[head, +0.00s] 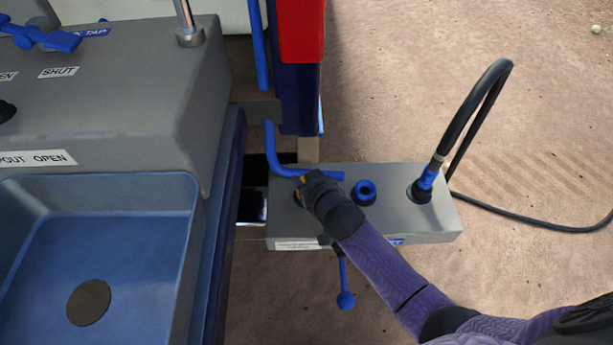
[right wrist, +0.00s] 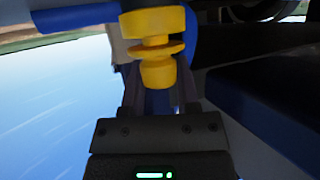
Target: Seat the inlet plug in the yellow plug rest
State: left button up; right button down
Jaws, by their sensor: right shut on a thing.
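My right gripper (head: 302,186) reaches over the left end of a grey box and is shut on a stepped yellow piece. In the right wrist view the yellow piece (right wrist: 153,45) has a wide top, a thin flange and a narrower lower end between the fingers (right wrist: 160,100). Whether it is the plug or the rest, I cannot tell. A black cable ends in a blue-collared plug (head: 424,184), upright in the box's right end. No other yellow part shows clearly. My left gripper is not in view.
The grey box (head: 400,225) carries a blue ring socket (head: 365,189) in its middle. A bent blue bar (head: 275,150) passes close behind my right gripper. A blue ball-ended lever (head: 345,298) hangs in front. A blue basin (head: 130,240) lies left; open floor lies right.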

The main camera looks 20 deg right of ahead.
jog(key=shift+f, duration=0.2)
jog(key=shift+c, duration=1.3)
grip_release()
